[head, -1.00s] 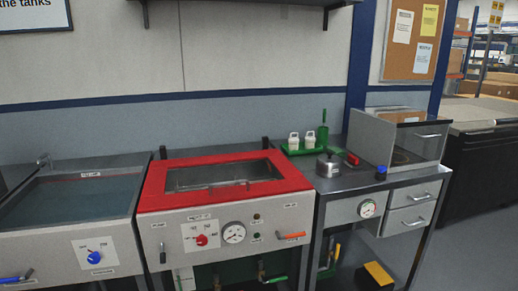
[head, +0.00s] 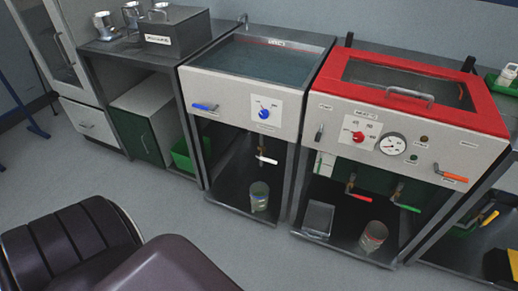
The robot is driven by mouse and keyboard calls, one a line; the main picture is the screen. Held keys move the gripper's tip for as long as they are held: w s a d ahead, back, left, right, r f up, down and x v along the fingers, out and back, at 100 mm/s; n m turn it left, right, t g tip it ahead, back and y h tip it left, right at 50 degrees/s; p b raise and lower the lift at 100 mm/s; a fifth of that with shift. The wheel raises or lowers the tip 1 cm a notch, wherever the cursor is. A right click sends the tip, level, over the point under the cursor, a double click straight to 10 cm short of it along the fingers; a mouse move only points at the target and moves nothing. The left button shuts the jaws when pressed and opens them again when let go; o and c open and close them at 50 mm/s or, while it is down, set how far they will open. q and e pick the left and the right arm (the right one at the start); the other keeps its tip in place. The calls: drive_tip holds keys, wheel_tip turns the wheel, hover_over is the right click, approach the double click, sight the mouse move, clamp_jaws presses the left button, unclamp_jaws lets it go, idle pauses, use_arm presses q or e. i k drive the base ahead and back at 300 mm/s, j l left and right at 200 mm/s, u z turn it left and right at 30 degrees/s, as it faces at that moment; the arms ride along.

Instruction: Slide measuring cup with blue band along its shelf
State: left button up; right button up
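A clear cup-like vessel (head: 259,196) stands upright on the low shelf (head: 236,206) under the blue-knob tank. I cannot make out a blue band on it at this size. A second cup-like vessel (head: 373,237), with reddish marking, stands on the low shelf under the red-topped tank. Neither of my grippers is in view, so nothing is seen held or touched.
The blue-knob tank (head: 245,102) and red-topped tank (head: 400,125) stand above the shelves. Valves with a white handle (head: 266,160) and a green handle (head: 407,208) hang above the cups. A flat clear container (head: 318,219) sits left of the reddish cup.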

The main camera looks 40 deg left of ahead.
sight(259, 191)
drive_tip(key=u, duration=1.25)
